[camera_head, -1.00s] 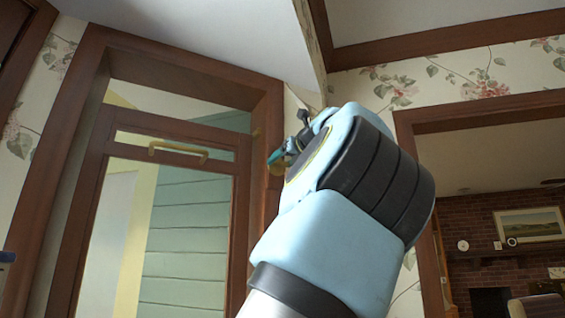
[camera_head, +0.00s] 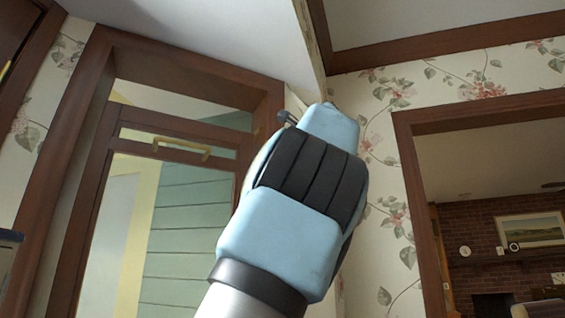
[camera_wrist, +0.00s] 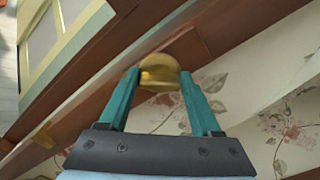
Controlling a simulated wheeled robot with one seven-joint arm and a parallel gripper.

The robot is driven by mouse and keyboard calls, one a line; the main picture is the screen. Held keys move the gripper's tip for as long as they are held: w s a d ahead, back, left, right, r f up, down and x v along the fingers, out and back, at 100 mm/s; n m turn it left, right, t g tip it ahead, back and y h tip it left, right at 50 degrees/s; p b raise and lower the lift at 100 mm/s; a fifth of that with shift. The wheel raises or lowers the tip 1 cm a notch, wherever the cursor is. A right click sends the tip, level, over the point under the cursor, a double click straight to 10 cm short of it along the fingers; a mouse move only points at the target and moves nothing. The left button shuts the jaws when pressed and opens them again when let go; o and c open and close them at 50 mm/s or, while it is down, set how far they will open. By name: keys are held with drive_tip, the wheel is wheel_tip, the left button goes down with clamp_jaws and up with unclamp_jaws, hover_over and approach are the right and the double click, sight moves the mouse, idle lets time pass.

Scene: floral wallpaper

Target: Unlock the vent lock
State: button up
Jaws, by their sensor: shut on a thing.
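A rounded brass knob (camera_wrist: 158,66), which looks like the vent lock, sits on the brown wooden trim in the wrist view. The two teal fingers of my gripper (camera_wrist: 160,78) are on either side of it and shut on it. The knob's lower part lies between the fingers. In the head view my arm and wrist hide the knob and the fingers. The vent panel (camera_head: 226,152) above the door carries a brass bar handle (camera_head: 182,147), which is apart from my gripper.
A brown door frame (camera_head: 190,68) surrounds the glazed door at the left. Floral wallpaper (camera_head: 385,170) covers the wall right of my arm. A wide opening at the right shows a brick fireplace wall (camera_head: 480,235). A sloping white ceiling edge hangs above my wrist.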

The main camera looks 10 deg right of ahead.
drive_tip(key=n+b, duration=0.1)
drive_tip(key=n, duration=0.3)
drive_tip(key=shift+f+n, duration=0.1)
drive_tip(key=shift+n, duration=0.2)
drive_tip(key=n+b, duration=0.1)
drive_tip(key=n, duration=0.3)
drive_tip(key=shift+a+f, duration=0.1)
drive_tip(key=shift+n, duration=0.3)
drive_tip(key=o, duration=1.4)
drive_tip(key=shift+s, duration=0.1)
drive_tip(key=b+v, duration=0.3)
drive_tip(key=v, duration=0.7)
drive_tip(key=shift+s+d+b, duration=0.2)
drive_tip(key=shift+s+b, duration=0.1)
drive_tip(key=shift+b, duration=0.05)
